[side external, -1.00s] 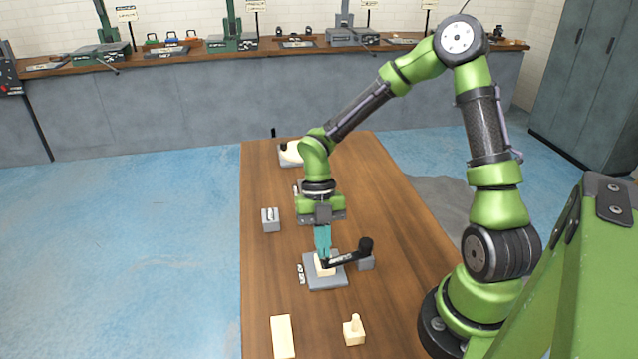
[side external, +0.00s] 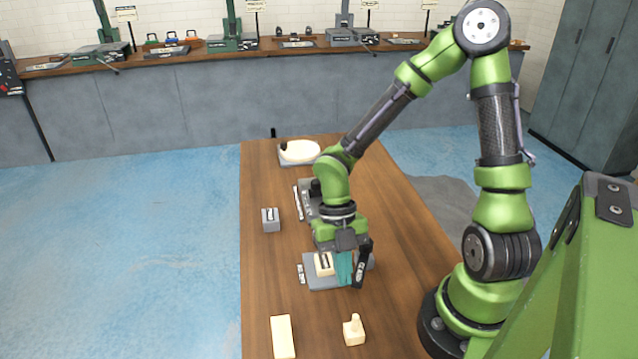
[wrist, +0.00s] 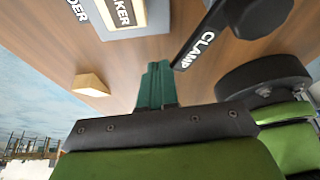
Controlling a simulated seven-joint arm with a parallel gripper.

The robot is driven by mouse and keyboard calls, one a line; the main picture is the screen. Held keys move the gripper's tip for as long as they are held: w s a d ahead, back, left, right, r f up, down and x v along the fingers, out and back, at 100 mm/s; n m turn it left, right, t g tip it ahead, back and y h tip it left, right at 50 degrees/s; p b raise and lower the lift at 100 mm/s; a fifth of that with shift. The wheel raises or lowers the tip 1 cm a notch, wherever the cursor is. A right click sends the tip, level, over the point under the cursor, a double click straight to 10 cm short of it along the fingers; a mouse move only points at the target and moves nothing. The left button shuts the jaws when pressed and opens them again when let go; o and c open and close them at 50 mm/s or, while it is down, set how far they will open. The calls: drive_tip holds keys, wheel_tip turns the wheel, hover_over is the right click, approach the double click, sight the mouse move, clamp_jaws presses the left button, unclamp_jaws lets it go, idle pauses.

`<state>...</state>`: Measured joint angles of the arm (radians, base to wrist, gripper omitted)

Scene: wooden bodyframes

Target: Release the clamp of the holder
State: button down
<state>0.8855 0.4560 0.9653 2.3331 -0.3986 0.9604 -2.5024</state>
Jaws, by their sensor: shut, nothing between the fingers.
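The holder's grey base (side external: 322,284) lies on the wooden table with a pale wooden block (side external: 325,262) on it. The black clamp lever (side external: 361,270) is at the holder's right side, pointing toward the front, clear of the block's top. In the wrist view the lever, marked CLAMP (wrist: 205,38), is right of my fingers. My gripper (side external: 344,283) has teal fingers, shut and empty, pointing down just left of the lever; they also show in the wrist view (wrist: 158,72). I cannot tell whether they touch the lever. They hide part of the holder's right side.
A long pale block (side external: 282,337) and a pale knobbed piece (side external: 354,330) lie at the table's front. A small grey block (side external: 270,220) stands at the left. Behind are a dark grey device (side external: 308,200) and a tray with a white oval piece (side external: 300,151).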

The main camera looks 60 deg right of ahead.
drive_tip(key=s+n, duration=0.1)
drive_tip(key=s+n+h, duration=0.1)
drive_tip(key=n, duration=0.1)
drive_tip(key=shift+s+d+g, duration=0.15)
drive_tip(key=shift+s+g, duration=0.15)
drive_tip(key=shift+s+d+n+h, duration=0.3)
drive_tip(key=shift+s+n, duration=0.35)
drive_tip(key=shift+n, duration=0.35)
drive_tip(key=w+a, duration=0.2)
drive_tip(key=shift+w+a, duration=0.3)
drive_tip(key=shift+a, duration=0.05)
wheel_tip(320, 180, up, 9)
drive_tip(key=w+a, duration=0.2)
drive_tip(key=w, duration=0.1)
drive_tip(key=shift+a+r, duration=0.2)
drive_tip(key=shift+a, duration=0.15)
